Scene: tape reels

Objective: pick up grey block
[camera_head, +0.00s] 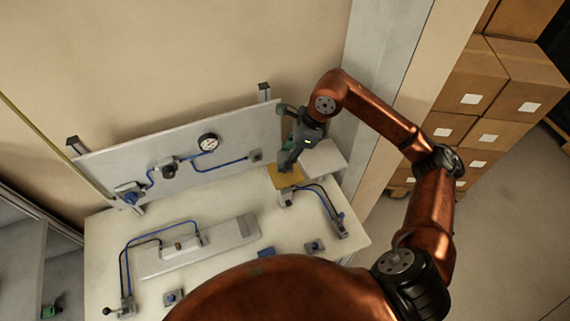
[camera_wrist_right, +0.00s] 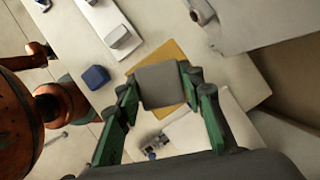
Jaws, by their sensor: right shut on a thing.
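The grey block (camera_wrist_right: 157,84) is a squarish dark grey piece held between the green fingers of my right gripper (camera_wrist_right: 158,92) in the right wrist view. The fingers bear on its two sides. A flat tan pad (camera_wrist_right: 172,52) lies behind and below the block; whether the block touches it is unclear. In the head view my right gripper (camera_head: 288,164) points down over the tan pad (camera_head: 285,180) at the table's right rear. There the gripper hides most or all of the block. My left gripper is in neither view.
An upright panel (camera_head: 105,164) with a gauge (camera_head: 207,141) and blue lines stands along the table's back. A long grey plate (camera_head: 165,262) with blue cabling lies at the front left. Small blue and grey pieces and a cabled fixture (camera_head: 340,229) sit near the pad.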

